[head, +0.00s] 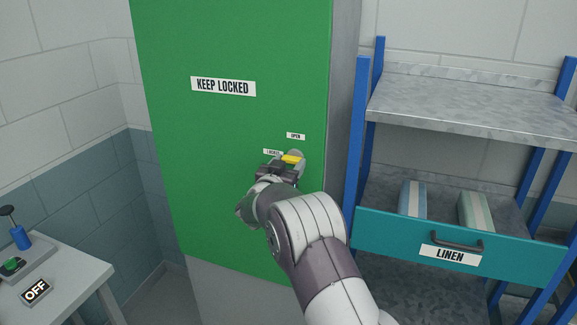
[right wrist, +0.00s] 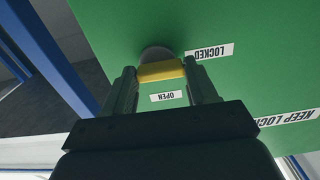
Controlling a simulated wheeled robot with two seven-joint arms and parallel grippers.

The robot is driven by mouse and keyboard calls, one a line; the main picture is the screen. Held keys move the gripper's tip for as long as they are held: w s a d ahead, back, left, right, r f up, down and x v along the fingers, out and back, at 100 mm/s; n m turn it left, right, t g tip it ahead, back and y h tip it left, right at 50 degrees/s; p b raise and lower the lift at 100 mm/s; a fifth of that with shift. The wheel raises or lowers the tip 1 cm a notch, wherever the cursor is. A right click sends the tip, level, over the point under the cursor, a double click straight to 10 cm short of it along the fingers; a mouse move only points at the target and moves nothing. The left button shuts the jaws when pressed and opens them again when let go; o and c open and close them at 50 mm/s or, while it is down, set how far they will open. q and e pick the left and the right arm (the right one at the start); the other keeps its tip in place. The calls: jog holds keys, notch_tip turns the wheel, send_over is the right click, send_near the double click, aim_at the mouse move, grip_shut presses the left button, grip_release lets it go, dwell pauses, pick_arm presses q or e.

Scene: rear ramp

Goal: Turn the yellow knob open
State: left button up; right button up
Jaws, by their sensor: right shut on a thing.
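The yellow knob (head: 291,159) sits on a round grey base on the green cabinet door (head: 235,190). Its bar lies about level in the head view, with the LOCKED label (head: 272,152) at its left and the OPEN label (head: 296,136) above it. My right gripper (head: 287,162) is shut on the knob. In the right wrist view the yellow knob (right wrist: 162,71) lies between the two fingers of the right gripper (right wrist: 160,78). The fingers hide part of the knob in the head view. My left gripper is not in view.
A blue-framed shelf (head: 465,100) with an open teal LINEN drawer (head: 390,228) stands close to the right of the cabinet.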

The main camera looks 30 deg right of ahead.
jog(key=m+b, duration=0.8)
jog(key=shift+f+m+b, duration=0.1)
jog(key=shift+m+b, duration=0.2)
jog(key=shift+b, duration=0.05)
jog(key=m+b, duration=0.4)
jog(key=m, duration=0.1)
jog(key=shift+s, duration=0.1)
jog(key=shift+r+m+b, duration=0.2)
jog(key=shift+m+b, duration=1.05)
jog(key=shift+m, duration=0.75)
jog(key=o, duration=1.1)
jog(key=shift+s+d, duration=0.1)
jog(key=shift+c, duration=0.2)
